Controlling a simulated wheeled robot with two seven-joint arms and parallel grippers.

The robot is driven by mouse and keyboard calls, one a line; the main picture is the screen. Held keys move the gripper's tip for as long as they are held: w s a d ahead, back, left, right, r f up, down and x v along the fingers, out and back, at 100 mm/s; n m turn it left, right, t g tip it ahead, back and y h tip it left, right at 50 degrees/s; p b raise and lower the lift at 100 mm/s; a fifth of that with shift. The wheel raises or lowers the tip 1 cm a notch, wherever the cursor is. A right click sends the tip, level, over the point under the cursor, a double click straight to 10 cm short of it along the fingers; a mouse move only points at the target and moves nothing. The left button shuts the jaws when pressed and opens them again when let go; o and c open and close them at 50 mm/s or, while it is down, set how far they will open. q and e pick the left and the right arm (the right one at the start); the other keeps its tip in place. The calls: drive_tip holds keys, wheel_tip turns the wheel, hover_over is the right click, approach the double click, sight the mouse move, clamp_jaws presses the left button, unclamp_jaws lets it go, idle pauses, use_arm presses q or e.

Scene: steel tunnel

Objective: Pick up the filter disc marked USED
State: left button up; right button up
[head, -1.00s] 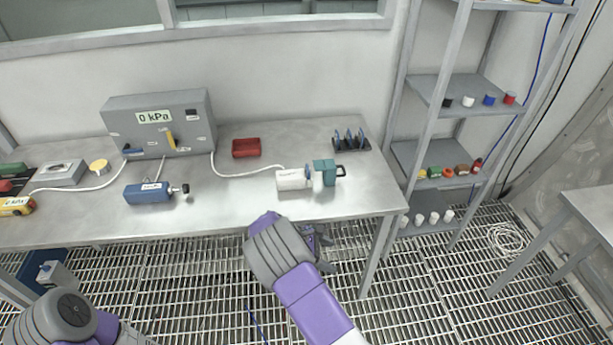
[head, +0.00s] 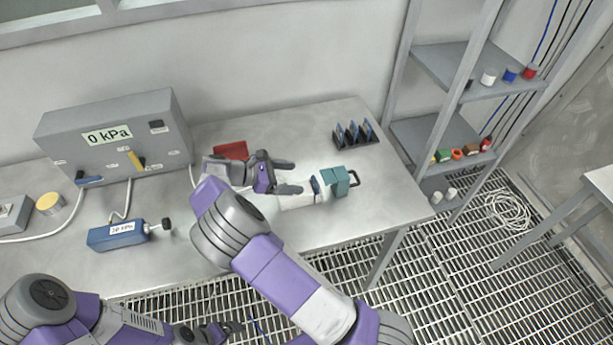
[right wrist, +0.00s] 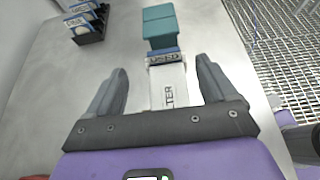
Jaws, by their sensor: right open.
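The filter disc (right wrist: 163,58) marked USED is a thin blue disc with a pale label, seated upright between the white filter housing (right wrist: 168,90) and the teal block (right wrist: 158,26). In the head view the disc (head: 315,186) is a thin blue edge between the housing (head: 298,202) and the teal block (head: 341,182). My right gripper (head: 291,177) is open and empty. In the right wrist view its fingers (right wrist: 161,68) stand either side of the housing, pointing toward the disc, apart from both. My left gripper (head: 222,331) is low, in front of the table; its jaws are too small to read.
A dark rack (head: 355,138) holding several blue discs stands behind the teal block. A red tray (head: 231,150) lies behind my right gripper. A grey pressure box (head: 118,140) reads 0 kPa, with a blue pump (head: 117,235) before it.

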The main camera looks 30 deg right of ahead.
sight(313, 182)
drive_tip(key=x, duration=0.2)
drive_tip(key=b+x, duration=0.1)
drive_tip(key=x, duration=0.3)
drive_tip(key=shift+s+a+f, duration=0.2)
drive_tip(key=shift+s, duration=0.05)
drive_tip(key=shift+s+d+f, duration=0.1)
drive_tip(key=shift+d+f, duration=0.1)
drive_tip(key=shift+d, duration=0.3)
drive_tip(key=c, duration=1.1)
